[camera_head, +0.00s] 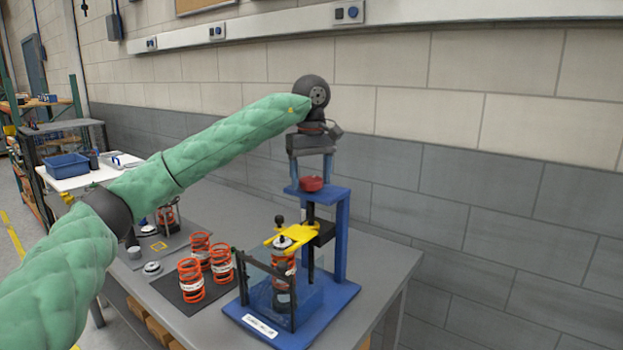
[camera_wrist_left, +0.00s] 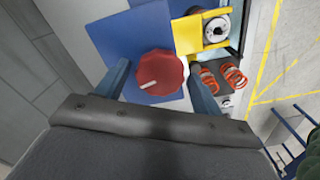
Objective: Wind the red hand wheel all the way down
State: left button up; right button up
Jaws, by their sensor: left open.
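The red hand wheel (camera_head: 312,184) sits on top of the blue press frame (camera_head: 342,235). In the left wrist view the red wheel (camera_wrist_left: 158,76) shows from above, with a pale mark on its top. My left gripper (camera_head: 311,172) points down over the wheel. Its fingers are apart, one on each side of the wheel in the wrist view (camera_wrist_left: 158,84); I cannot tell whether they touch it. Below, a yellow plate (camera_head: 291,236) lies over an orange spring (camera_head: 283,270) in the fixture. My right gripper does not show.
Several loose orange springs (camera_head: 192,280) stand on a dark mat on the grey table (camera_head: 215,325), left of the fixture. A block wall (camera_head: 480,180) rises close behind. A white side table (camera_head: 75,180) with a blue bin (camera_head: 67,166) stands at the far left.

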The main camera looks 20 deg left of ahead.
pick_arm(q)
jog(key=shift+n, duration=0.9)
jog(key=shift+n, duration=3.4)
